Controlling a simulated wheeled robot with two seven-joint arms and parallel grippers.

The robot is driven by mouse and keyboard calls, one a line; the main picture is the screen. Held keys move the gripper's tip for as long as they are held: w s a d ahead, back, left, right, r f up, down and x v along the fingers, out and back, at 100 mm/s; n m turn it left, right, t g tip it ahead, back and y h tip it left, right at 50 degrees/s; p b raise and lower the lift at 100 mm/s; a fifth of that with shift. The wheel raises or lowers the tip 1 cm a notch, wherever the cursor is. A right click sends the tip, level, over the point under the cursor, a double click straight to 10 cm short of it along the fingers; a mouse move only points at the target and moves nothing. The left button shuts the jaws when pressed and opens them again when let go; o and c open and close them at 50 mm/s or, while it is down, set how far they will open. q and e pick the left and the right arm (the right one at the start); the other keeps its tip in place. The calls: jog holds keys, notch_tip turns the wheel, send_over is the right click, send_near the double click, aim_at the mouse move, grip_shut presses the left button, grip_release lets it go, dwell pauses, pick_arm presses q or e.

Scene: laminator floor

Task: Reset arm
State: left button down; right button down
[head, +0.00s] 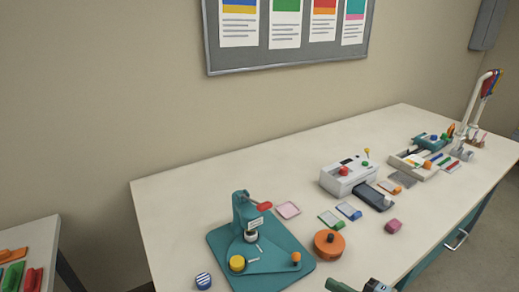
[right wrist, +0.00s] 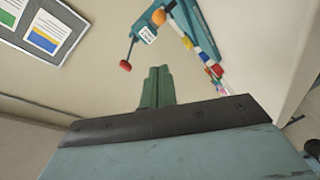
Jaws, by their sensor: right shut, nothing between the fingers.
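My right gripper (head: 345,286) only just enters the head view at the bottom edge, in front of the table's near edge, mostly cut off. In the right wrist view its two green fingers (right wrist: 157,86) are together with nothing between them. The teal press (head: 243,232), with a red-tipped lever, stands on the near part of the table, left of the gripper in the head view. Part of a teal device with a red knob (right wrist: 125,65) shows at the top of the right wrist view, apart from the fingers. My left gripper is not in view.
The long table (head: 170,210) also holds an orange round piece (head: 329,244), a pink block (head: 393,226), a white laminator (head: 348,173), cards and trays farther back. A side table (head: 45,240) stands at left. A poster board (head: 290,60) hangs on the wall.

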jog(key=s+m+h, duration=0.1)
jog(key=m+h, duration=0.2)
jog(key=m, duration=0.1)
jog(key=s+d+m+h, duration=0.1)
jog(key=m+h, duration=0.2)
jog(key=m, duration=0.1)
jog(key=s+m+h, duration=0.1)
jog(key=m+h, duration=0.3)
jog(key=shift+d+f+m, duration=0.25)
jog(key=shift+d+m, duration=0.05)
jog(key=shift+m, duration=0.1)
jog(key=s+m+g+h, duration=0.1)
jog(key=s+m+g, duration=0.65)
jog(key=s, duration=0.85)
jog(key=s+f+n+g+b, duration=0.2)
jog(key=s+f+g, duration=0.1)
jog(key=f, duration=2.6)
jog(key=s+d+f+b, duration=0.1)
jog(key=s+d+f, duration=0.1)
jog(key=s+f, duration=1.3)
jog(key=shift+s+d+g+b, duration=0.3)
jog(key=shift+s+d+g, duration=0.05)
jog(key=shift+s+g, duration=0.1)
